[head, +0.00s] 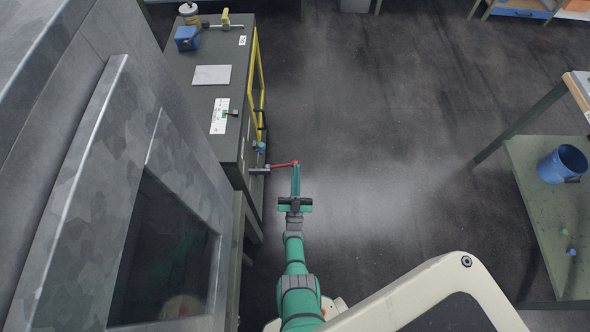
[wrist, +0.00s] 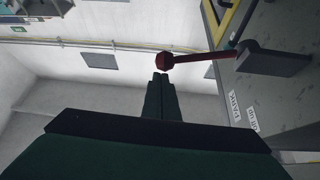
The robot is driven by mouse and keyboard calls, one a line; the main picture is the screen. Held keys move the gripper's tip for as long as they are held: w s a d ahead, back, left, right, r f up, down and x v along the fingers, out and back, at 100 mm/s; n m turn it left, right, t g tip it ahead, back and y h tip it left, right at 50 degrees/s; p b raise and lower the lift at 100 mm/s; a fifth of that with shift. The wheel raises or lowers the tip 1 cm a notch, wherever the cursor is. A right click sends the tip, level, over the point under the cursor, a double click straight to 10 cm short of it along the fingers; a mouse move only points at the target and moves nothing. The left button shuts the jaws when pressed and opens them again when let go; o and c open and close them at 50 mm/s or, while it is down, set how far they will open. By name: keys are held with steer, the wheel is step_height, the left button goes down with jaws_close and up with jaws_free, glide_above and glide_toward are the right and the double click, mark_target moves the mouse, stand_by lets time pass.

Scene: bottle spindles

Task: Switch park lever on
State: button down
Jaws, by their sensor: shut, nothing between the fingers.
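The park lever (head: 281,165) is a red rod on the right side of the dark green cabinet, reaching out to the right. In the wrist view the lever (wrist: 205,58) shows a dark red knob (wrist: 164,61) at its free end and a grey mount (wrist: 272,58) at the cabinet. Labels (wrist: 244,112) with small print sit below the mount in that view. My gripper (head: 295,166) is shut and empty, its green fingers at the lever's free end. In the wrist view the fingertips (wrist: 160,76) lie just below the knob; I cannot tell whether they touch it.
The green cabinet (head: 190,140) carries a blue box (head: 187,38), papers and a yellow rail (head: 257,90). A large grey metal housing (head: 100,150) fills the left. A shelf with a blue bucket (head: 562,164) stands at the right. The floor (head: 390,120) between is clear.

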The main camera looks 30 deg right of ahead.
steer(key=v, duration=0.6)
steer(key=shift+a, duration=0.25)
steer(key=shift+f, duration=0.1)
steer(key=shift+s, duration=0.1)
